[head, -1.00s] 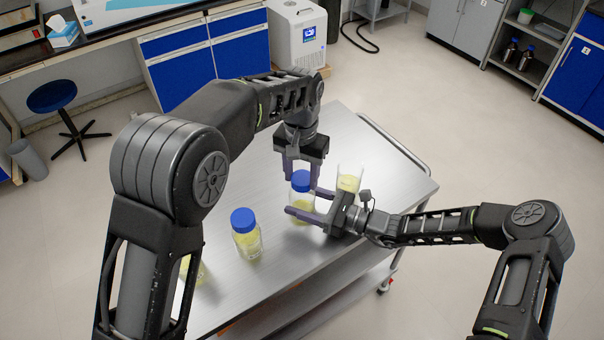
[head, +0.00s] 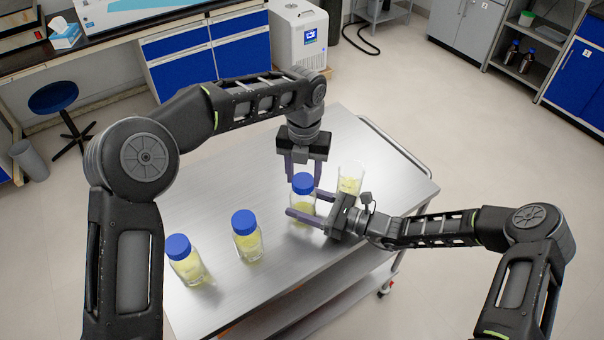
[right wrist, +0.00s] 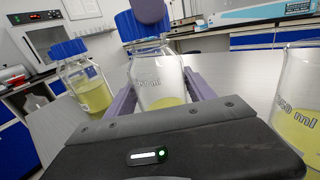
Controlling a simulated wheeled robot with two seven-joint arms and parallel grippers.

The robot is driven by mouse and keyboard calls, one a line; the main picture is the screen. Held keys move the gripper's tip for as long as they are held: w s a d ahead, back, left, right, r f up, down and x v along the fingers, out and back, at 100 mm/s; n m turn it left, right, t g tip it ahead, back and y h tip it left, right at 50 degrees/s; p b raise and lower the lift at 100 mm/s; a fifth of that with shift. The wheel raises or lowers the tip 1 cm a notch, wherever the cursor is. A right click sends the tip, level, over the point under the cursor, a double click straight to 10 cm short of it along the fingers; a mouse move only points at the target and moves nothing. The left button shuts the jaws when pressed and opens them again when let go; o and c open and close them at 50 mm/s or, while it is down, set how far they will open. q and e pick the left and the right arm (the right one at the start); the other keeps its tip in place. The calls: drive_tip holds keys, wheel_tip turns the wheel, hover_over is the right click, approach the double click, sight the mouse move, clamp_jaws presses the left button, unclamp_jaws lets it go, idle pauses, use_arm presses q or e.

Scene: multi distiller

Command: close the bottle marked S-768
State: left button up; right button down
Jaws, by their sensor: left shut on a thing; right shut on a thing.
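A clear bottle with yellow liquid and a blue cap (head: 303,183) stands near the middle of the cart; its body (right wrist: 158,80) shows in the right wrist view. My right gripper (head: 303,204) is shut around the bottle's body from the right side, one finger on each side. My left gripper (head: 303,172) points down from above and is shut on the blue cap; one of its fingers covers part of the cap in the right wrist view. The cap sits on the bottle's neck; I cannot tell how tight it is. No S-768 marking is readable.
Two other blue-capped bottles with yellow liquid stand to the left, one nearer (head: 247,238) and one at far left (head: 186,262). A beaker (head: 350,178) with yellow liquid stands close behind my right gripper. The metal cart top (head: 225,190) is otherwise clear.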

use_arm(q)
drive_tip(key=m, duration=0.4)
drive_tip(key=shift+d+m, duration=0.1)
drive_tip(key=shift+m, duration=0.2)
drive_tip(key=o, duration=1.3)
drive_tip(key=shift+r, duration=0.1)
drive_tip(key=shift+r, duration=2.15)
drive_tip(key=shift+s, duration=0.1)
drive_tip(key=shift+c, duration=0.4)
